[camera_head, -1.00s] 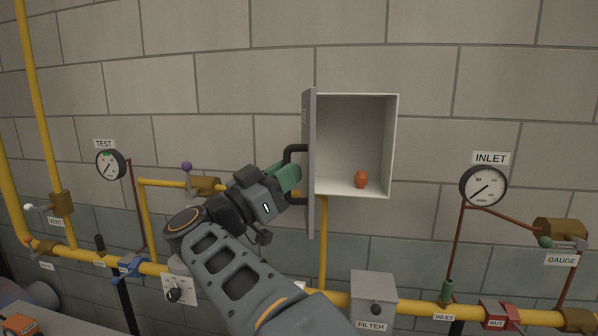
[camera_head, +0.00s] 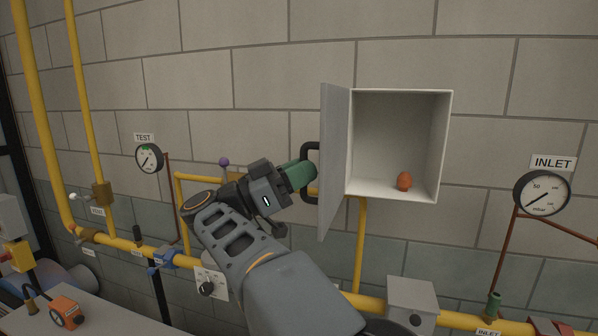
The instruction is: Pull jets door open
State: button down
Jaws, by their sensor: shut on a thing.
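The grey jets door (camera_head: 335,150) stands wide open on the left side of a white wall box (camera_head: 445,150), swung out from the wall. A black bar handle (camera_head: 307,150) is on the door's left-facing side. My gripper (camera_head: 306,174) has green fingers and is shut on the handle, at its middle. The fingertips are partly hidden against the handle.
Yellow pipes (camera_head: 230,275) run along the wall below the box. A grey filter box (camera_head: 411,300) sits under it. A TEST gauge (camera_head: 148,158) is at left and an INLET gauge (camera_head: 541,193) at right. A bench (camera_head: 90,312) with an orange device (camera_head: 66,312) is at lower left.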

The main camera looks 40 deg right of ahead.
aim_at(303, 152)
jog(key=shift+r, duration=0.1)
jog(key=c, duration=1.5)
grip_release()
jog(key=shift+d, duration=0.1)
jog(key=shift+o, duration=0.7)
jog(key=shift+d, duration=0.2)
jog(key=shift+o, duration=1.1)
jog(key=shift+a, duration=0.1)
jog(key=shift+r, duration=0.25)
notch_tip(303, 152, up, 3)
jog(key=shift+a+f+b, duration=0.15)
jog(key=shift+f+b, duration=0.05)
jog(key=shift+b, duration=0.35)
jog(key=s+a+r+b, duration=0.2)
jog(key=s+a+r, duration=0.5)
jog(key=s+r, duration=0.2)
jog(key=s, duration=0.2)
jog(key=shift+s+a+r+b, duration=0.2)
jog(key=shift+s+r+b, duration=0.1)
jog(key=shift+s+r, duration=0.1)
